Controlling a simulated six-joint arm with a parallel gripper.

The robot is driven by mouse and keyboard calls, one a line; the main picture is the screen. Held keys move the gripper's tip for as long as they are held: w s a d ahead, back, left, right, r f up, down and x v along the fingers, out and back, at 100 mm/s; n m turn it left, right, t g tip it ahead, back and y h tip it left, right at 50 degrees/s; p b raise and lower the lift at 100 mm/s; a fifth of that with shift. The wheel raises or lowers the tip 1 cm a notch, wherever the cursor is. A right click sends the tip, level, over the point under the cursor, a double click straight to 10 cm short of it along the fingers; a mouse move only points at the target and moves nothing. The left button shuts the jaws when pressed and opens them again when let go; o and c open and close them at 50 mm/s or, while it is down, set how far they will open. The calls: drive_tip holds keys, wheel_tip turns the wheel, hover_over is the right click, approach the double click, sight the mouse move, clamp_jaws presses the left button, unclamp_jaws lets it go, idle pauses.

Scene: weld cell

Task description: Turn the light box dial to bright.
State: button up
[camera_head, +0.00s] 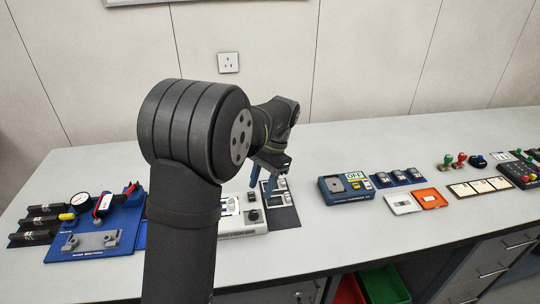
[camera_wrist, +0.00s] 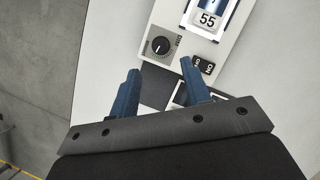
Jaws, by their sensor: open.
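A white box (camera_head: 243,227) stands on the bench below and partly behind my arm, and is likely the light box. In the wrist view the box (camera_wrist: 211,52) shows a black round dial (camera_wrist: 160,46) on a grey square with small marks. The dial's white pointer line shows, but the labels are too small to read. A window reading "55" and a black switch (camera_wrist: 203,65) are beside it. My gripper (camera_head: 264,181) is open and empty above the box. In the wrist view the blue fingers of my gripper (camera_wrist: 160,69) are apart, with the dial beyond their tips.
A dark pad (camera_head: 285,215) with white-framed pieces lies right of the box. A blue fixture (camera_head: 110,245) with a gauge stands at left. A blue box (camera_head: 336,197) showing "OFF" and an orange tray (camera_head: 429,198) stand farther right. Bare bench (camera_head: 330,255) lies in front.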

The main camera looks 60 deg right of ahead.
sight(253, 212)
drive_tip(key=v, duration=1)
drive_tip(key=x, duration=1.7)
drive_tip(key=shift+f, duration=0.15)
